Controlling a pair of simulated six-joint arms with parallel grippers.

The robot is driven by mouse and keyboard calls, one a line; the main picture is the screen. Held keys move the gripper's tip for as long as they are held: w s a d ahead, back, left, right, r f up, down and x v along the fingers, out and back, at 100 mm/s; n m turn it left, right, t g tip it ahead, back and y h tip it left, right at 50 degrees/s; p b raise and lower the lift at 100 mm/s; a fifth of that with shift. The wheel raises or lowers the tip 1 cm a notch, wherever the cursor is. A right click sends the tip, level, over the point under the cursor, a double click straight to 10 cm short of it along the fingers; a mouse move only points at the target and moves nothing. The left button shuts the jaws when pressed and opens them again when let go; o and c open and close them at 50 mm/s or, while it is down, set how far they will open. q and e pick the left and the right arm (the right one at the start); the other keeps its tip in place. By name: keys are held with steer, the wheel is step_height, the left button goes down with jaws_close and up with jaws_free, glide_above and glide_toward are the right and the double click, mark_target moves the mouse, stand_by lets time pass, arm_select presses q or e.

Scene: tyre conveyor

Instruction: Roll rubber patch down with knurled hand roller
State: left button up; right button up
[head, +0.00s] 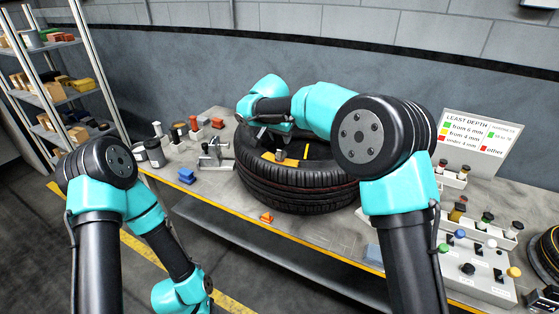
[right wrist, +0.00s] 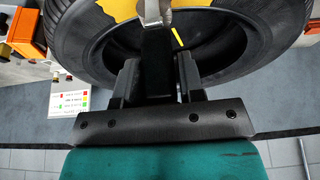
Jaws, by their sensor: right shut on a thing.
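A black tyre (head: 300,195) lies flat on the workbench; the right wrist view also shows its dark inside (right wrist: 215,50). A yellow-orange patch (head: 268,156) lies inside it, partly hidden; it also shows at the top of the right wrist view (right wrist: 110,10). My right gripper (right wrist: 157,75) is shut on the black handle of the hand roller (right wrist: 157,50). The roller's metal head (right wrist: 152,12) is over the patch; I cannot tell if they touch. The small grey roller end (head: 281,155) shows in the head view. My left arm hangs low at the left; its gripper is out of view.
A metal stand (head: 212,153), a blue block (head: 187,176) and several small bottles are left of the tyre. An orange piece (head: 266,217) lies by the bench's front edge. A grey tray with coloured knobs (head: 475,265) stands at right, below a depth sign (head: 480,140).

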steer(key=shift+w+a, duration=0.3)
steer(key=shift+a, duration=0.3)
steer(key=shift+r, duration=3.55)
steer(key=shift+d, duration=0.1)
